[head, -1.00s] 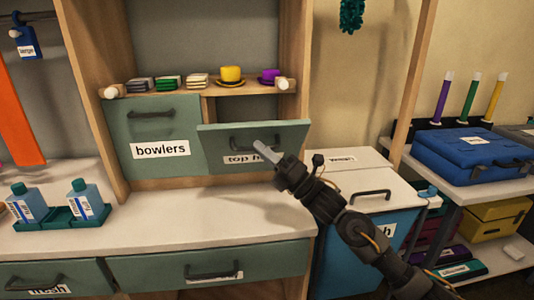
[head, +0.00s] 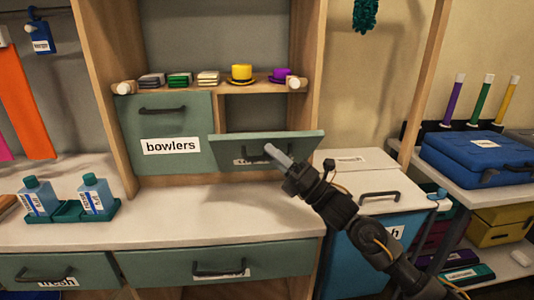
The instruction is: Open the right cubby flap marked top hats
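The right cubby flap (head: 295,146) is green and tilted out from its top edge, partly open. Dark cubby space (head: 255,112) shows above it. Its label is mostly hidden now by the foreshortened tilt and my gripper. My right gripper (head: 270,150) is in front of the flap, its pale fingertip at the flap's face near the handle. Whether its fingers are open or shut on the handle cannot be made out. The left cubby flap (head: 190,124), marked bowlers, is closed beside it. My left gripper is not in view.
A shelf above the flaps (head: 220,88) holds stacked cloths, a yellow hat (head: 242,73) and a purple hat (head: 282,75). The white counter (head: 200,205) below is clear in the middle. Blue bottles stand in a green tray (head: 70,212) at left. A lidded blue bin (head: 355,250) stands at right.

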